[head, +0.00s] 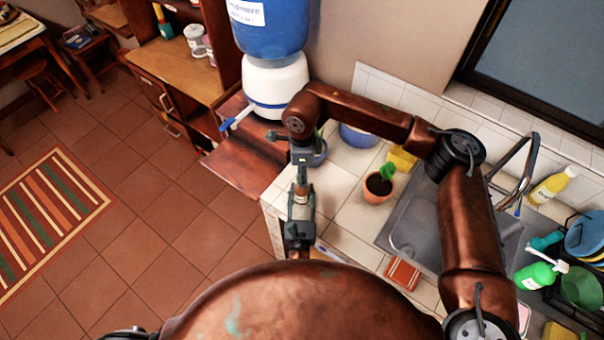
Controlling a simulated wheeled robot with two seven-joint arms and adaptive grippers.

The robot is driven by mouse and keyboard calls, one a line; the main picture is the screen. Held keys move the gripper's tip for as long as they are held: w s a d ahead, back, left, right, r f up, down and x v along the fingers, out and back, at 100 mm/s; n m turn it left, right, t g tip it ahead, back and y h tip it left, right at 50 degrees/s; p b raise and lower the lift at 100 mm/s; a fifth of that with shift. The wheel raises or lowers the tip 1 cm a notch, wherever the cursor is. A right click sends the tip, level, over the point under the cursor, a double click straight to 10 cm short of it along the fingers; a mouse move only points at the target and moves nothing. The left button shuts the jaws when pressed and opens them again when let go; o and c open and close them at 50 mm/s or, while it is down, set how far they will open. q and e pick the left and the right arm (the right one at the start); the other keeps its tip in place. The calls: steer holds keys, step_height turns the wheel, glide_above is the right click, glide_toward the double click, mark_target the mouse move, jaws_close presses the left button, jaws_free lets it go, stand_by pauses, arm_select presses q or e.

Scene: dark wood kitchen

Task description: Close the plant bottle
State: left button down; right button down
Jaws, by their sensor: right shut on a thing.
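My right gripper (300,225) is at the front left corner of the tiled counter, pointing down the picture from its wrist. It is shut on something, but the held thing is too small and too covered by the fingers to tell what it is. No bottle that I can surely call the plant bottle shows. A small green plant in a terracotta pot (377,188) stands upright on the counter, to the right of the gripper and apart from it. My left gripper is out of view.
A water dispenser (275,80) with a blue bottle stands behind my right wrist. A blue bowl (358,135) is at the back. Open floor lies left.

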steer(key=m, duration=0.4)
steer(key=shift+w, duration=0.1)
steer(key=m, duration=0.4)
steer(key=shift+d, duration=0.1)
steer(key=c, duration=1.6)
jaws_free()
steer(key=shift+r, duration=2.3)
steer(key=shift+c, duration=0.3)
